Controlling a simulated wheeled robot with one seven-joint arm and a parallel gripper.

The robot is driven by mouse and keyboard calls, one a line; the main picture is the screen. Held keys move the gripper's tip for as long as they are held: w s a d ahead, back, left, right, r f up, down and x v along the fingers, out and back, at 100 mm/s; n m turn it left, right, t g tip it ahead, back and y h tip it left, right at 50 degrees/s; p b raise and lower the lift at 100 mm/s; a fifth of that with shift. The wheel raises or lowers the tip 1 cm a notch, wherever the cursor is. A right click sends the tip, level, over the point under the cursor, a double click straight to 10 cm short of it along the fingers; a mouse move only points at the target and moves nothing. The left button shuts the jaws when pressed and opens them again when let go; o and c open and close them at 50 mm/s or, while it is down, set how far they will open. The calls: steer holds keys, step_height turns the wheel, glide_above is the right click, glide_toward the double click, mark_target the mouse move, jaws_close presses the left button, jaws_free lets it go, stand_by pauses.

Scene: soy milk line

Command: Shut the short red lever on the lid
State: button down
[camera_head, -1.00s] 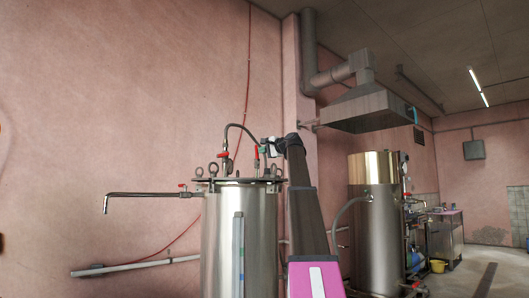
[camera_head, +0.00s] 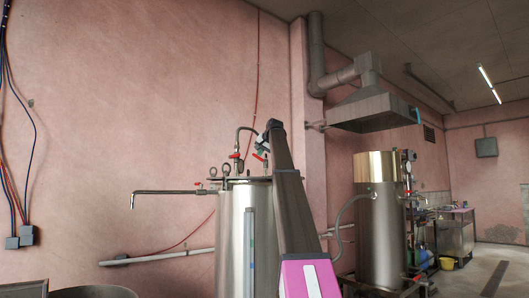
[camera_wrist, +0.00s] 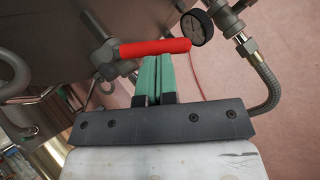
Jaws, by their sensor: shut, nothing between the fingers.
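The short red lever (camera_wrist: 155,47) lies across the upper middle of the wrist view, on a metal valve fitting at its left end. In the head view the red lever (camera_head: 258,157) shows tilted above the lid (camera_head: 240,179) of the steel tank. My gripper (camera_wrist: 155,57) is shut, its green fingers together and empty. The fingertips are right at the lever's lower edge in the wrist view; whether they touch it I cannot tell. In the head view my gripper (camera_head: 263,143) is just above the lever, partly hidden by my arm.
A round gauge (camera_wrist: 196,28) sits close to the lever's right end. A braided hose (camera_wrist: 263,80) curves down at the right. Another red-handled valve (camera_head: 235,156) and eye bolts stand on the lid. A thin spout pipe (camera_head: 160,192) extends left.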

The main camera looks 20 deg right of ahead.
mark_target(255, 155)
steer(key=a+f+n+h, duration=0.1)
steer(key=h, duration=0.1)
steer(key=a+f+n+g+h, duration=0.1)
steer(key=h, duration=0.1)
steer(key=shift+w+a+f, duration=0.2)
steer(key=shift+w, duration=0.1)
steer(key=shift+f, duration=0.15)
stand_by(0.6)
steer(key=shift+w, duration=0.1)
steer(key=shift+r, duration=0.35)
steer(key=w+r+v, duration=0.2)
steer(key=v, duration=1)
steer(key=shift+s+a, duration=0.15)
steer(key=shift+a, duration=0.15)
steer(key=shift+r, duration=0.1)
